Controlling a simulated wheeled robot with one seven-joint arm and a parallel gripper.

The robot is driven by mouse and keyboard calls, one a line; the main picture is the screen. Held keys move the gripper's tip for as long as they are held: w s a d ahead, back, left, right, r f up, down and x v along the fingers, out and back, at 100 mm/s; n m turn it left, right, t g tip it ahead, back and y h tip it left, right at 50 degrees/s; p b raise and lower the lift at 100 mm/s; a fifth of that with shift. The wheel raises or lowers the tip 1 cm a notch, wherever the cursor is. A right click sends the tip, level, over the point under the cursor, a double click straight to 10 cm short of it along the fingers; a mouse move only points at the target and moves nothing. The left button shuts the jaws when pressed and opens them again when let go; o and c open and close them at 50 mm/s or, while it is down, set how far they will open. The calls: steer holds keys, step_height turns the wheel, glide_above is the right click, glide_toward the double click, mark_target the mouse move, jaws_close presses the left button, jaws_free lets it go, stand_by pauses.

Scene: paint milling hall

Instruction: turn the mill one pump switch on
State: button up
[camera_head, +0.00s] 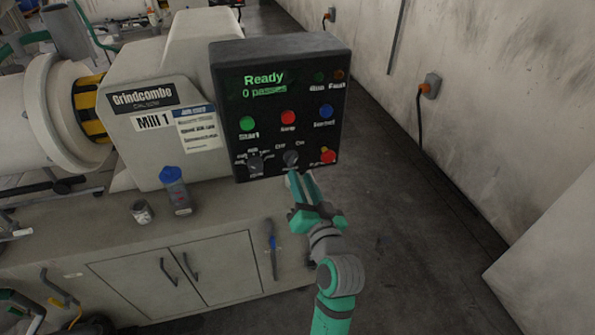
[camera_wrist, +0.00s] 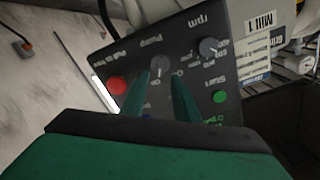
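The mill one control panel (camera_head: 222,95) is a black box with a lit "Ready, 0 passes" display. The pump switch (camera_head: 290,158) is a small grey knob in its bottom row, between Off and On labels. In the wrist view the knob (camera_wrist: 159,64) appears under an upside-down "Pump" label. My gripper (camera_head: 295,176) is just below and in front of the knob. In the wrist view its green fingers (camera_wrist: 160,77) are apart, with the knob in line with the gap between them. I cannot tell whether they touch it. The knob's pointing direction is unclear.
The rpm knob (camera_head: 255,164) is left of the switch and the red stop button (camera_head: 328,157) is right of it, both close. The floor at right is clear.

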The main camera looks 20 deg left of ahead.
steer(key=shift+v, duration=2.7)
steer(key=shift+f, duration=0.15)
steer(key=s+d+f+m+h, duration=0.2)
steer(key=s+d+f+h, duration=0.2)
steer(key=s+f, duration=0.4)
steer(key=s+d+f+m+h, duration=0.2)
steer(key=s+d+f+h, duration=0.3)
steer(key=f, duration=0.5)
steer(key=s+d+n, duration=0.1)
steer(key=s+d, duration=0.1)
steer(key=s, duration=0.9)
steer(key=s+d+f+n+h, duration=0.1)
steer(key=s+d+n, duration=0.1)
steer(key=s, duration=0.9)
steer(key=shift+s, duration=0.25)
steer(key=shift+a+f, duration=0.1)
